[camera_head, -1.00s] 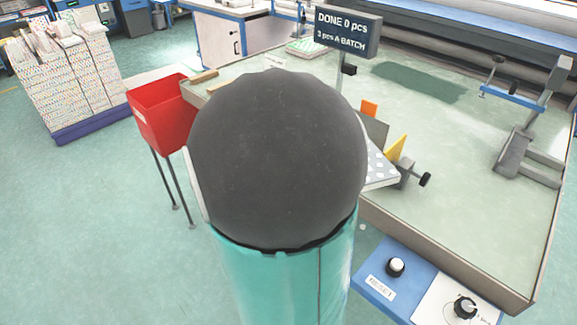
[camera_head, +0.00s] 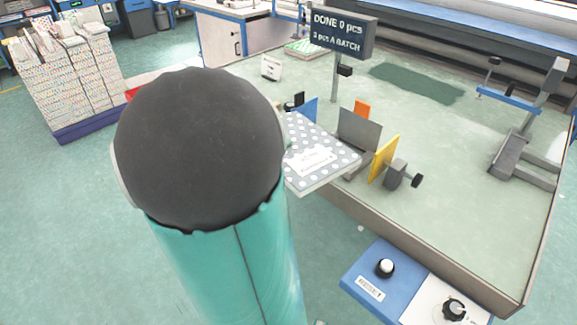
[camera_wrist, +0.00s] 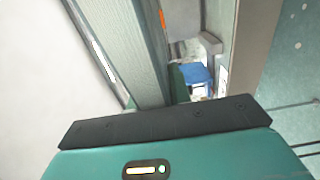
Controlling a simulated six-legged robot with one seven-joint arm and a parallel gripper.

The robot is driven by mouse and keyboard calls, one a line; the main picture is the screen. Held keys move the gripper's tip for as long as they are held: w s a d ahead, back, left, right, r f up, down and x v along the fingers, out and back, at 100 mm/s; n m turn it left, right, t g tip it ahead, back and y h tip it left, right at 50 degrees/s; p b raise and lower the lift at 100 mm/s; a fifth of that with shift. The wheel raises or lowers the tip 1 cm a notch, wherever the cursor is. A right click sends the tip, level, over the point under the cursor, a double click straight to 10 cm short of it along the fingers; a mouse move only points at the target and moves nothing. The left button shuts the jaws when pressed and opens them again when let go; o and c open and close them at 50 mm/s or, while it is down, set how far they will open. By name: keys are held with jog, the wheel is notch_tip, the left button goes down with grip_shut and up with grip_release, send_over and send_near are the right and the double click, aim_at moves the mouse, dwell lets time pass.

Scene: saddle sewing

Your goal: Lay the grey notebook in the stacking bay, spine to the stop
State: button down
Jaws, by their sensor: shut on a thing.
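The grey notebook (camera_head: 338,150), white-dotted with a white label, is right of my arm in the head view. It is roughly level, and its right corner is close to the grey upright plate (camera_head: 359,128). A blue fin (camera_head: 307,109), an orange piece (camera_head: 362,109) and a yellow fin (camera_head: 384,158) stand around that plate at the table edge, apparently the stacking bay. My gripper (camera_wrist: 165,122) shows in the wrist view as a teal body with a black bar. It is shut on the notebook; my arm hides the grip in the head view.
A clamp with a black knob (camera_head: 402,177) stands beside the yellow fin. A sign on a post (camera_head: 342,33) rises behind the bay. A blue and white control panel (camera_head: 405,285) is at the front edge.

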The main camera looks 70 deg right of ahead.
jog(key=s+d+f+n+t+h, duration=0.1)
jog(key=d+f+t, duration=0.1)
jog(key=f, duration=0.4)
jog(key=shift+d+f+n+t, duration=0.4)
jog(key=shift+d, duration=0.2)
jog(key=shift+s+a+f+x, duration=0.15)
jog(key=shift+s+x, duration=0.2)
jog(key=shift+x, duration=1.65)
jog(key=shift+s+a+f+x, duration=0.15)
jog(key=shift+s+x, duration=0.15)
jog(key=shift+x, duration=1.7)
jog(key=shift+s+d+f+x, duration=0.15)
jog(key=shift+s+x, duration=0.2)
jog(key=shift+x, duration=1.65)
jog(key=shift+a+f, duration=0.2)
jog(key=shift+f, duration=0.5)
jog(key=shift+f, duration=0.3)
jog(key=c, duration=1.2)
grip_release()
